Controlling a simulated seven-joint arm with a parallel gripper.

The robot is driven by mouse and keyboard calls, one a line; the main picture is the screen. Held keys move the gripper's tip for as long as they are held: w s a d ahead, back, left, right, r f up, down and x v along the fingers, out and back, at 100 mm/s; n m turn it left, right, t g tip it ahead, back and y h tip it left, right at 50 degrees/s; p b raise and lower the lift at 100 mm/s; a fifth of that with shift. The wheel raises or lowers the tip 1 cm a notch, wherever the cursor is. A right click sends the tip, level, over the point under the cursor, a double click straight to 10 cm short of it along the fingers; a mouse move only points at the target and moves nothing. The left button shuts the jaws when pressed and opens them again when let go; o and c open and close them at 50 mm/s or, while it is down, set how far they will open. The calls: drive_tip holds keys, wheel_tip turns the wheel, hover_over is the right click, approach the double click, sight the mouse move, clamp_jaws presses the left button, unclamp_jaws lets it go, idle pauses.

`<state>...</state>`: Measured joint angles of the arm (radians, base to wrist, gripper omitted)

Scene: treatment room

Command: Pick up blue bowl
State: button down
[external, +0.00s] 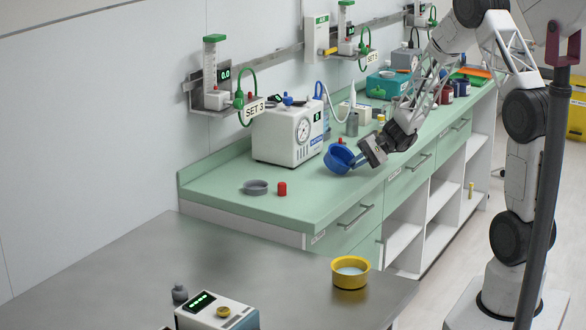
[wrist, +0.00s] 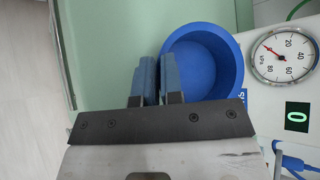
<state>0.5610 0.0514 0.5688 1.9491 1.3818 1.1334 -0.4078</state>
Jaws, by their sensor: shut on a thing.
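The blue bowl (external: 337,161) is near the front edge of the green counter in the external view, tilted, in front of the white gauge unit. Whether its underside touches the counter is hard to tell. My gripper (external: 359,161) reaches in from the right and is shut on the bowl's near rim. In the wrist view the two blue-grey fingers (wrist: 158,80) are close together at the left side of the bowl (wrist: 208,62), with its wall pinched between them. The bowl's inside looks empty.
The white gauge unit (external: 288,134) stands just behind the bowl. A grey ring-shaped dish (external: 256,187) and a red cylinder (external: 282,189) are on the counter (external: 225,195) to the left. A yellow bowl (external: 350,274) stands on the metal table. Bottles and boxes crowd the counter's far end.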

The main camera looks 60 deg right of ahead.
drive_tip(key=shift+r, duration=1.45)
drive_tip(key=shift+s+r, duration=0.2)
drive_tip(key=shift+r, duration=0.1)
drive_tip(key=s+a, duration=0.2)
drive_tip(key=s, duration=0.5)
drive_tip(key=s+a+r, duration=0.1)
drive_tip(key=s+a, duration=0.2)
drive_tip(key=s, duration=0.4)
drive_tip(key=shift+s+r, duration=0.2)
drive_tip(key=shift+s, duration=0.2)
